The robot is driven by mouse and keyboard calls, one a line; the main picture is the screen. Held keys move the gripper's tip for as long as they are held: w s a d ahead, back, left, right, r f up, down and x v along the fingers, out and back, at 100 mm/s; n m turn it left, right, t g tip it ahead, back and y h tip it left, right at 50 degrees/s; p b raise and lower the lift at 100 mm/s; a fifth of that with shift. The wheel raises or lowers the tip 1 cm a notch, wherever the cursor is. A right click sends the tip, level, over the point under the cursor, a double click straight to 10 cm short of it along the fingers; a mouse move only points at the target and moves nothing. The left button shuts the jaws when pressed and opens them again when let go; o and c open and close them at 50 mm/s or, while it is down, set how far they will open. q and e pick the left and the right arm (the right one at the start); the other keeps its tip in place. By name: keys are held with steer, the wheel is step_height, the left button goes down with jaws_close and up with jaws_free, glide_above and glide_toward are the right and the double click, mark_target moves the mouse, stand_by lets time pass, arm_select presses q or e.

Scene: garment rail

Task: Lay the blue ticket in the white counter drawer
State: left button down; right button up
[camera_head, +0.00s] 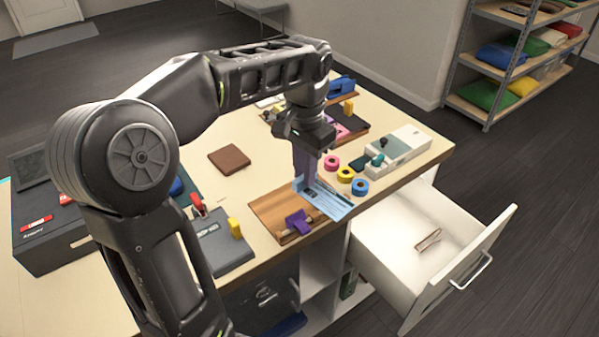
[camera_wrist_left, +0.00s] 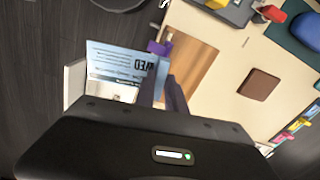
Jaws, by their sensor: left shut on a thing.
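The blue ticket (camera_head: 328,201) is a flat light-blue slip with dark print. In the head view it shows over the right end of a wooden board and the counter's front edge; how high it is I cannot tell. My left gripper (camera_head: 304,183) points down and is shut on the ticket's edge. The left wrist view shows the ticket (camera_wrist_left: 118,62) beside the dark fingers (camera_wrist_left: 163,92). The white counter drawer (camera_head: 392,270) is pulled open to the right of the ticket, with a small pale clip-like thing (camera_head: 428,240) inside. My right gripper is out of view.
The wooden board (camera_head: 270,208) has a purple clip (camera_head: 298,221). Tape rolls (camera_head: 345,174) and a white device (camera_head: 398,147) stand to the right. Most of the drawer's floor is clear.

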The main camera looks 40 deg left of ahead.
arm_select(q)
steer(key=w+d+f, duration=0.5)
steer(key=d+f, duration=0.2)
steer(key=w+d+f+n+b, duration=0.1)
steer(key=w+d+f, duration=0.3)
steer(key=d+f, duration=0.3)
steer(key=shift+w+d, duration=0.35)
steer(key=shift+d, duration=0.15)
